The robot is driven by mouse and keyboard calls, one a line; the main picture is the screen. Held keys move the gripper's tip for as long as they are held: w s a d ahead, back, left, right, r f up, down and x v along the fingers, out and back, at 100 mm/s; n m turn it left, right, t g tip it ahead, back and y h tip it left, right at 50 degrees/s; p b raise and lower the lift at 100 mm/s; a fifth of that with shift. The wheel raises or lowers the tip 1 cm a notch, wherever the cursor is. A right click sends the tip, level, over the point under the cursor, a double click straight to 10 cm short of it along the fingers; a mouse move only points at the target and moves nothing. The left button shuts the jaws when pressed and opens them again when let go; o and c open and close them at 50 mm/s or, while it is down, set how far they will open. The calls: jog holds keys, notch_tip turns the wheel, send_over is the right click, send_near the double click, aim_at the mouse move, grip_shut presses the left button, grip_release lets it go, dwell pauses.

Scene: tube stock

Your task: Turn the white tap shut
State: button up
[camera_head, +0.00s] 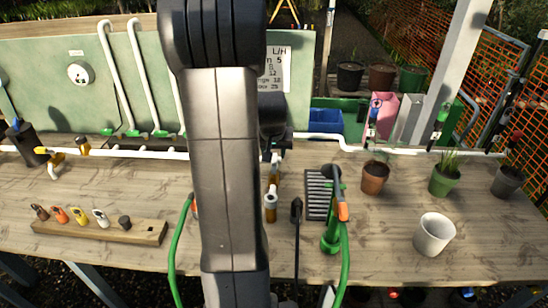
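A small white fitting (100,217) stands in a row on a wooden block (150,232) at the left front of the bench. Brown, orange and yellow fittings of like shape stand beside it, with a dark knob at the right end. I cannot tell for sure whether the white one is the tap, or how its handle is turned. A white pipe (375,149) runs along the back of the bench, with small coloured fittings at its left end. My arm fills the middle of the view and hides part of the pipe. My gripper does not show.
A green stand with an orange-and-black hose nozzle (340,205) stands right of my arm. A slotted grey tray (316,196) is beside it. Plant pots, including a brown one (375,177) and a white one (433,235), stand at the right. The left middle bench is clear.

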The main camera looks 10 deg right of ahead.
aim_at(274, 161)
jog(key=shift+x, duration=2.25)
grip_shut()
